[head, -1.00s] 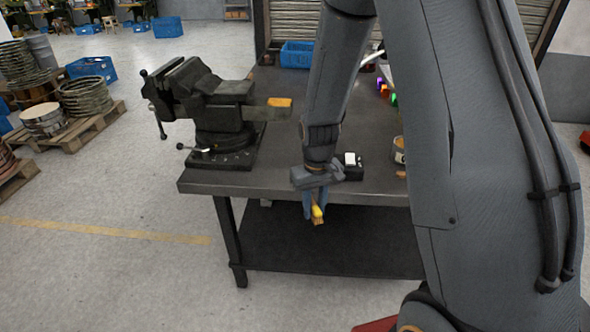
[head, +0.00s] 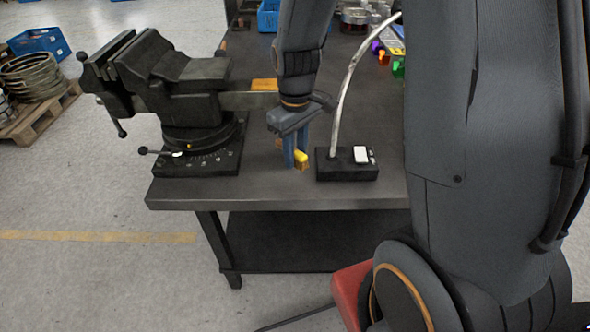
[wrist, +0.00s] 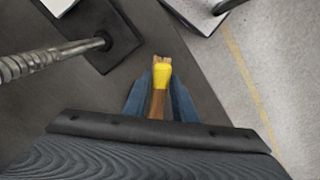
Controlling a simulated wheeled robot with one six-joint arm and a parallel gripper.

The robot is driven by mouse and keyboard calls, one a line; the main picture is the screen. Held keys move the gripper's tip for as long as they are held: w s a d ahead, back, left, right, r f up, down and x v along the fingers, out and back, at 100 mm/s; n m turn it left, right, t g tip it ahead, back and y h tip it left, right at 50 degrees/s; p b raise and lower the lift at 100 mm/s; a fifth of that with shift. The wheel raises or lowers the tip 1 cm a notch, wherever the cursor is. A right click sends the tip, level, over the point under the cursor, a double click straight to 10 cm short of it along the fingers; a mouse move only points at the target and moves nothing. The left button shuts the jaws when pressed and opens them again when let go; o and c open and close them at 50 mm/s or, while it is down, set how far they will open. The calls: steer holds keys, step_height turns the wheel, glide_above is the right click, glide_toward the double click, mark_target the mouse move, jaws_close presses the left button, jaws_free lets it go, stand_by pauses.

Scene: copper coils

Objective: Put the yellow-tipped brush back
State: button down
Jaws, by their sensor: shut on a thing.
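The yellow-tipped brush (head: 301,156) is between the blue fingers of my gripper (head: 294,156), over the dark workbench (head: 230,190) near its front edge. In the wrist view the brush (wrist: 161,76) shows a yellow band, a light tip beyond it and a brown handle running back between the fingers. My gripper (wrist: 160,100) is shut on the brush. The rest of the handle is hidden by the gripper. I cannot tell whether the brush touches the bench top.
A large black vise (head: 190,90) stands left of my gripper. A black lamp base (head: 347,172) with a silver gooseneck (head: 350,80) stands close on the right. Small coloured items (head: 397,68) and a blue bin (head: 268,16) lie farther back.

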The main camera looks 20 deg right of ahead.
mark_target(296, 151)
steer(key=shift+f+p, duration=0.4)
steer(key=shift+f, duration=2.7)
steer(key=shift+f, duration=0.15)
steer(key=c, duration=1.5)
jaws_free()
steer(key=shift+o, duration=0.2)
step_height(296, 151, up, 11)
steer(key=shift+r+b, duration=0.1)
steer(key=shift+b, duration=0.75)
steer(key=shift+s+r, duration=0.1)
steer(key=shift+r, duration=0.35)
steer(key=s+f+m, duration=0.1)
steer(key=s+m, duration=0.4)
steer(key=s, duration=0.5)
steer(key=shift+s+d+t, duration=0.3)
steer(key=shift+d+t, duration=0.05)
steer(key=shift+t, duration=0.05)
